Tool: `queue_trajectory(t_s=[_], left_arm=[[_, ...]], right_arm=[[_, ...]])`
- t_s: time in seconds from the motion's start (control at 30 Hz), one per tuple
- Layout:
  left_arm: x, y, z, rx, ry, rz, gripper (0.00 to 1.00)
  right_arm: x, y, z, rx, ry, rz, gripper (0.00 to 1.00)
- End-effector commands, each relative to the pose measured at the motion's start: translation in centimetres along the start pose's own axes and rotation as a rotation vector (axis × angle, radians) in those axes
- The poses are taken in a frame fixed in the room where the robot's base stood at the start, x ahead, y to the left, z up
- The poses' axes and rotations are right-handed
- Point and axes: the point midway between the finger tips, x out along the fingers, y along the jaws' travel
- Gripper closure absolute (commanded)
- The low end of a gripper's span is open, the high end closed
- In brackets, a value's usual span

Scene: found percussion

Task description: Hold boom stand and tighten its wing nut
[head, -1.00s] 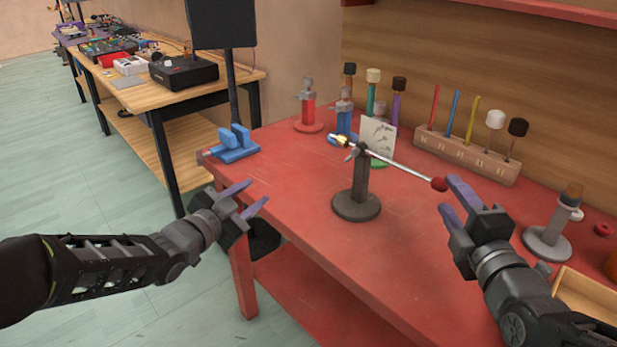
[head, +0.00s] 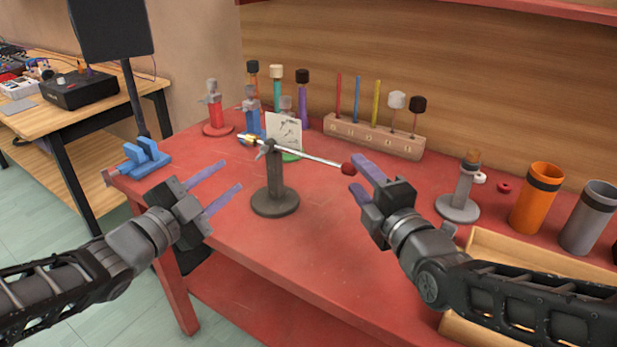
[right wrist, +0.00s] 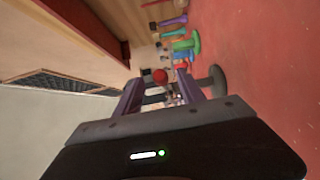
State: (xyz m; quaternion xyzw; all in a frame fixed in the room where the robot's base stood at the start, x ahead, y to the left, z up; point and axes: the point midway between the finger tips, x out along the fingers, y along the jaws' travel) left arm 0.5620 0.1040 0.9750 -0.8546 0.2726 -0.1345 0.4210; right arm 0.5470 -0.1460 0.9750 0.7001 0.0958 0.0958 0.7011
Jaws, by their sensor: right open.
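The boom stand (head: 276,178) is dark grey and stands upright on its round base on the red table. Its silver boom (head: 312,158) slopes down to the right, with a brass-coloured piece (head: 249,140) at the left end and a red ball (head: 348,169) at the right. A small grey wing nut (head: 261,152) appears at the top of the post. My left gripper (head: 231,176) is open and empty, left of the post, fingers towards it. My right gripper (head: 355,172) is open by the red ball. In the right wrist view the ball (right wrist: 160,76) appears between its fingers.
Coloured stands, including a red one (head: 215,112), and a white card (head: 285,132) stand behind. A wooden rack (head: 374,136) is at the back. A blue clamp (head: 145,157) is at left. An orange cup (head: 537,199) and wooden tray (head: 487,245) are at right.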

Motion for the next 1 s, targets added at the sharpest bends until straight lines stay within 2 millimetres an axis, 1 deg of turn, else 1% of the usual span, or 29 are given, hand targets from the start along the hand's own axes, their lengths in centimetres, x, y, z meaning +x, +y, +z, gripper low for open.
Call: queue_trajectory(t_s=[0.3,0.43,0.57,0.8,0.87,1.0], left_arm=[[0.0,0.0,0.0,-0.001,-0.001,0.000,0.64],[0.0,0.0,0.0,-0.001,-0.001,0.000,0.64],[0.0,0.0,0.0,-0.001,-0.001,0.000,0.64],[0.0,0.0,0.0,-0.001,-0.001,0.000,0.64],[0.0,0.0,0.0,-0.001,-0.001,0.000,0.64],[0.0,0.0,0.0,-0.001,-0.001,0.000,0.64]], right_arm=[[4.7,-0.1,0.0,0.000,0.001,-0.002,0.54],[6.0,-0.1,0.0,0.000,0.000,-0.001,0.54],[6.6,-0.1,0.0,0.001,0.000,0.000,0.54],[6.7,0.0,0.0,0.001,0.000,0.000,0.54],[6.7,0.0,0.0,0.001,0.000,0.000,0.58],[6.7,0.0,0.0,0.001,0.000,0.000,0.69]])
